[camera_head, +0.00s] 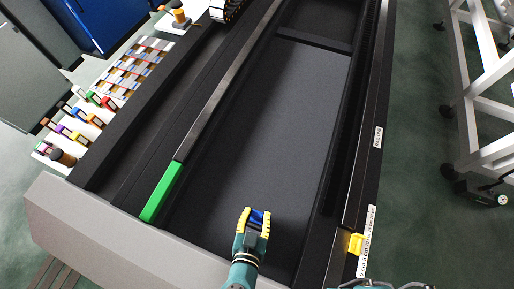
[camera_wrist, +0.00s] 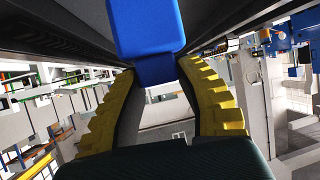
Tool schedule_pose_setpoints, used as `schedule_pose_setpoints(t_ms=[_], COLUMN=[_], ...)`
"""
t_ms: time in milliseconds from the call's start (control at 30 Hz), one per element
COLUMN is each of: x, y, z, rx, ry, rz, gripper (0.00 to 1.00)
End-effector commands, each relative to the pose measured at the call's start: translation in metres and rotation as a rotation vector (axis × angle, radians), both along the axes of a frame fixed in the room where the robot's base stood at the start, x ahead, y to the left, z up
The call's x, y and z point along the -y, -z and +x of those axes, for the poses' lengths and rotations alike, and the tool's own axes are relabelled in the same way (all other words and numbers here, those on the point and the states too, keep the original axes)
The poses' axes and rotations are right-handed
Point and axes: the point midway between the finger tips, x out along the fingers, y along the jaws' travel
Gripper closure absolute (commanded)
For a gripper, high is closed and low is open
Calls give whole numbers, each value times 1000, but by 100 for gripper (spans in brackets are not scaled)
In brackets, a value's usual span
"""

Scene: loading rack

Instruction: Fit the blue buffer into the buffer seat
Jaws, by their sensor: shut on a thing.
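My gripper (camera_head: 256,219) is over the dark flat bed near its front end, in the head view. Its yellow-padded fingers are shut on the blue buffer (camera_head: 258,214). In the wrist view the blue buffer (camera_wrist: 146,28) sticks out beyond the fingertips of my gripper (camera_wrist: 158,75), with a narrower blue part between them. I cannot make out the buffer seat for certain in either view.
A green block (camera_head: 161,192) sits on the rail left of my gripper. A yellow part (camera_head: 355,243) is on the right rail. A rack of small coloured items (camera_head: 88,115) stands at the left. A white wheeled frame (camera_head: 485,90) is at the right. The dark bed (camera_head: 285,110) is clear.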

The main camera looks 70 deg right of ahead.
Motion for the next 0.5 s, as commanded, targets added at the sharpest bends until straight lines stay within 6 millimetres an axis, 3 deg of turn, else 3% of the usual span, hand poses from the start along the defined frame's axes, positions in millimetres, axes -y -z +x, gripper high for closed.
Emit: schedule_pose_setpoints(t_ms=[500], x=[0], y=[42], z=[0], rx=[0], ry=[-1], rz=[0], gripper=[100])
